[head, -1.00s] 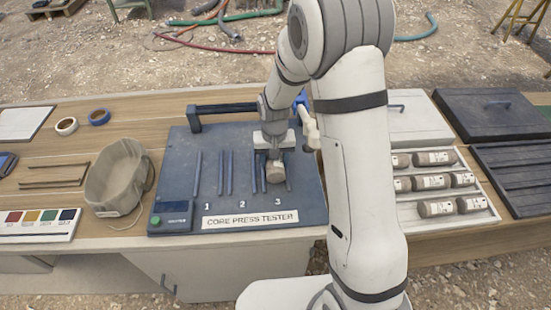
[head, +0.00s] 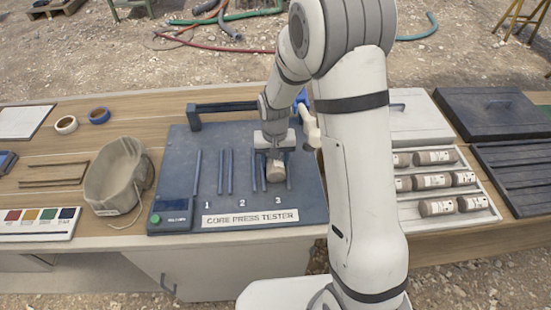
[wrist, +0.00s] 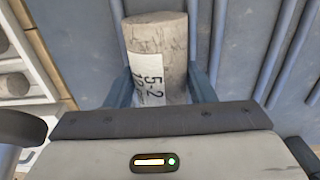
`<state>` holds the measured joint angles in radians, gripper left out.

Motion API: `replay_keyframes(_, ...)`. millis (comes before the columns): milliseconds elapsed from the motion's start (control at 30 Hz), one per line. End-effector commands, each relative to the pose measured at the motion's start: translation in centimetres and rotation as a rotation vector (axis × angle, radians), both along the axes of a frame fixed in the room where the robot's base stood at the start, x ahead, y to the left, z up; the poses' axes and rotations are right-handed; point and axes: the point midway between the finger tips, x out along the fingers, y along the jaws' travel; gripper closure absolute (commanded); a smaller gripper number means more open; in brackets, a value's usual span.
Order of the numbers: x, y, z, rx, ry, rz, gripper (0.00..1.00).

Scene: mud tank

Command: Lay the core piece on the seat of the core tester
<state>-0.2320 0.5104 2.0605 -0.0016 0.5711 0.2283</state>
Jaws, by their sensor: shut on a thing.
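The core piece (head: 276,171) is a short grey-brown cylinder. In the wrist view the core piece (wrist: 158,60) carries a white label reading "5-2". My gripper (head: 275,152) is shut on it, one finger on each side, and it also shows in the wrist view (wrist: 160,88). The core tester (head: 170,165) is a dark blue plate with pairs of rails marked 1, 2 and 3. The core lies along the rails at seat 3 (head: 289,172), between them. I cannot tell whether it touches the plate.
A white tray (head: 490,212) of labelled cores stands to the right, with dark lids (head: 490,113) beyond. A cloth bag (head: 113,180), tape rolls (head: 99,116) and a colour chart (head: 35,224) lie to the left.

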Motion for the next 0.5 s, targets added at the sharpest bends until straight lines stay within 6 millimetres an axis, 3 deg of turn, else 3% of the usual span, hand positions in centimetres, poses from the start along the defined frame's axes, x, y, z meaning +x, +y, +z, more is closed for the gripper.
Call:
replay_keyframes(367, 0.06, -0.03, -0.76, 0.0, -0.001, -0.001, 0.96)
replay_keyframes(400, 0.05, -0.04, -0.78, 0.0, -0.001, -0.001, 0.5)
replay_keyframes(500, 0.02, -0.05, -0.76, 0.0, 0.0, -0.001, 0.42)
